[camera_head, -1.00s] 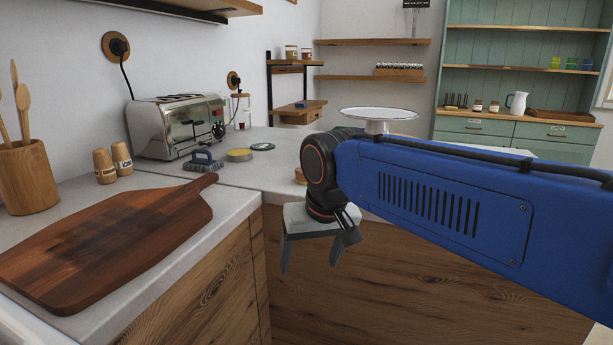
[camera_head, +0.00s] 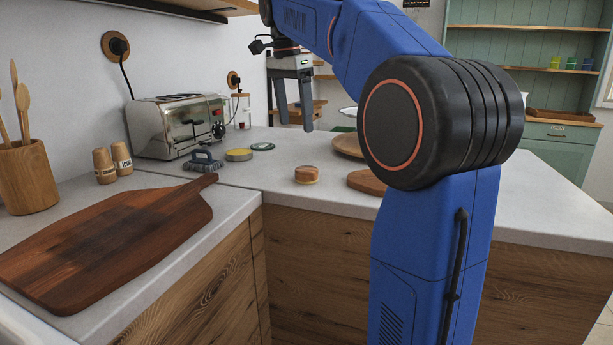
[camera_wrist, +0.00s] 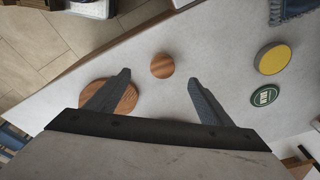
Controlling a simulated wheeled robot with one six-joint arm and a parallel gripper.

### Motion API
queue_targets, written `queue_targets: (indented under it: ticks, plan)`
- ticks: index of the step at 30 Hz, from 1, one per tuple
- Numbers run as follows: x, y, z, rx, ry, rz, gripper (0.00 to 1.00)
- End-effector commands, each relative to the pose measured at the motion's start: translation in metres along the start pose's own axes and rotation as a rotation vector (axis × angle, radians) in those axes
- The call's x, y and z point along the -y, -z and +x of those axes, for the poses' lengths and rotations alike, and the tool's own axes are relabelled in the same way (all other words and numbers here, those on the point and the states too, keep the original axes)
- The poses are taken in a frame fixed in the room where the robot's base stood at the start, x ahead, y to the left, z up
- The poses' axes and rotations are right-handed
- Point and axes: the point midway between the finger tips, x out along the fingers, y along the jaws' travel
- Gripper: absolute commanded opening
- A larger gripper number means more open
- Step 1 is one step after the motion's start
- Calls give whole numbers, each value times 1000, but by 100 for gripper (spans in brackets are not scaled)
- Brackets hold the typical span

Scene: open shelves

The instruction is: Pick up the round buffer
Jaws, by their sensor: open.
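The round buffer (camera_head: 306,174) is a small, squat disc with a wooden top and a paler lower part. It sits on the light grey counter, right of the yellow tin. In the wrist view the buffer (camera_wrist: 162,66) is a brown wood-grained circle, seen from above between the tips of my fingers. My gripper (camera_head: 295,122) is open and empty, pointing down above the counter. In the wrist view its two dark fingers (camera_wrist: 158,77) are spread wide, well apart from the buffer. Nothing hides the buffer in either view.
A toaster (camera_head: 175,125) stands by the wall. Counter around the buffer is clear.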

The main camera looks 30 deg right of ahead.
Motion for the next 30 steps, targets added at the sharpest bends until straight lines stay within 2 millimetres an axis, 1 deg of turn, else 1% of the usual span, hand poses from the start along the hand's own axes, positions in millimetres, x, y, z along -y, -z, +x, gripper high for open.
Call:
queue_targets:
  ticks: [1, 4, 8, 11, 14, 24, 30]
  plan:
    - [10, 7, -4, -1, -12, 47, 74]
    - [20, 16, -10, -4, -33, 124, 74]
    - [26, 22, -15, -6, -47, 182, 74]
    - [27, 23, -12, -7, -51, 196, 74]
    - [26, 23, 0, -7, -52, 197, 74]
    - [22, 23, 60, -6, -53, 196, 74]
    - [21, 23, 92, -6, -51, 195, 74]
